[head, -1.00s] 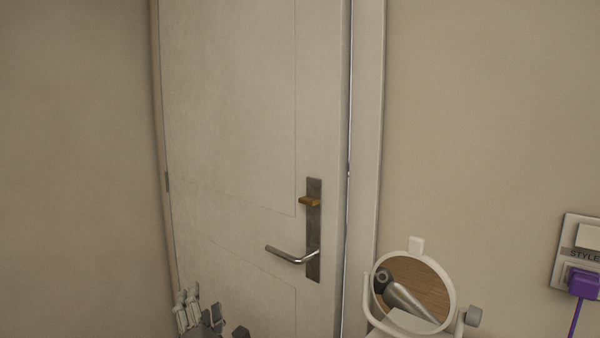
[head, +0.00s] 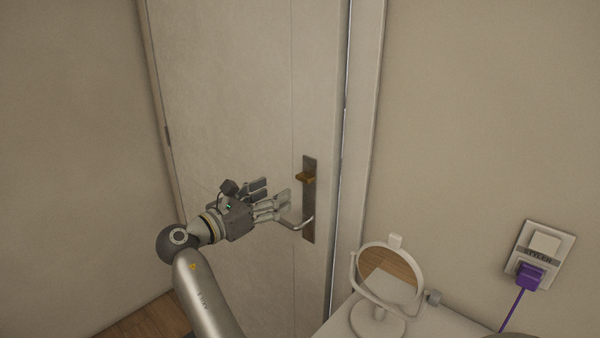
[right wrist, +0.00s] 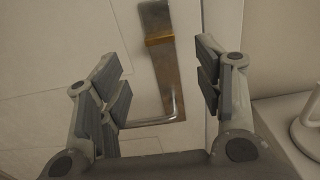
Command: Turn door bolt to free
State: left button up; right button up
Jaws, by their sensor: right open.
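The white door (head: 225,110) stands in front of me. The bolt's thumb piece lies roughly level, pointing left. My right gripper (head: 272,200) is open and empty, just left of the plate and lower than the bolt, apart from the bolt. In the right wrist view the bolt (right wrist: 160,39) shows between and beyond the open fingers (right wrist: 160,85), with the lever (right wrist: 152,122) lower down. My left gripper is not in view.
A round white mirror (head: 388,274) stands on a white counter (head: 345,322) right of the door. A purple plug (head: 530,276) sits in a wall socket plate (head: 541,250) farther right. Bare wall lies between the door frame and the socket.

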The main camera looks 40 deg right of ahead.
aim_at(301, 180)
jog(key=d, duration=0.3)
jog(key=d+p, duration=0.1)
jog(key=d, duration=0.2)
jog(key=d+p, duration=0.1)
jog(key=d, duration=0.2)
jog(key=shift+w, duration=0.35)
jog(key=shift+w+d+f, duration=0.1)
jog(key=shift+d, duration=0.5)
jog(key=c, duration=1)
